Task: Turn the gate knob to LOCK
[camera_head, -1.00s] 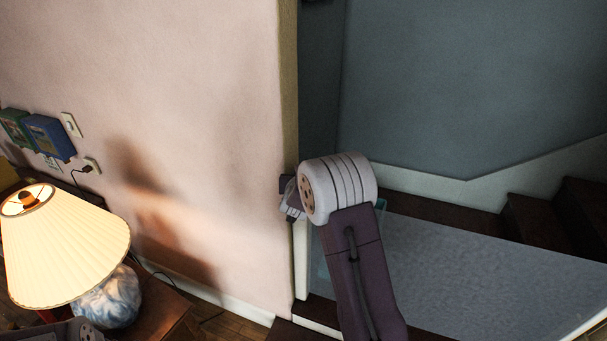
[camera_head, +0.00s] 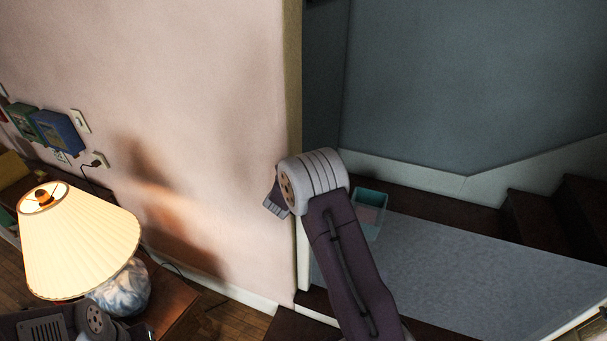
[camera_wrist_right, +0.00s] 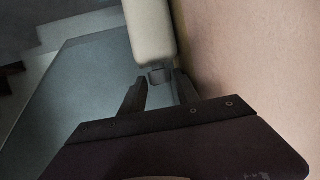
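The gate's grey-blue panel (camera_head: 450,270) spans the stair opening from the wall corner. In the right wrist view the panel (camera_wrist_right: 85,85) runs beside a cream upright housing (camera_wrist_right: 150,30). A small grey knob (camera_wrist_right: 158,76) sits at the housing's end. My right gripper (camera_wrist_right: 160,90) is open, with its two dark fingers apart at either side of the knob; I cannot tell whether they touch it. In the head view my right wrist hides the knob and most of the gripper. No LOCK marking is readable. My left gripper is out of view; only part of my left arm shows at the bottom left.
The pink wall (camera_head: 200,130) ends at a corner close to my right wrist. A lit lamp (camera_head: 80,240) stands on a wooden table (camera_head: 170,310) at left. A teal open container (camera_head: 370,210) shows behind the gate panel. Dark stairs (camera_head: 540,220) rise at right.

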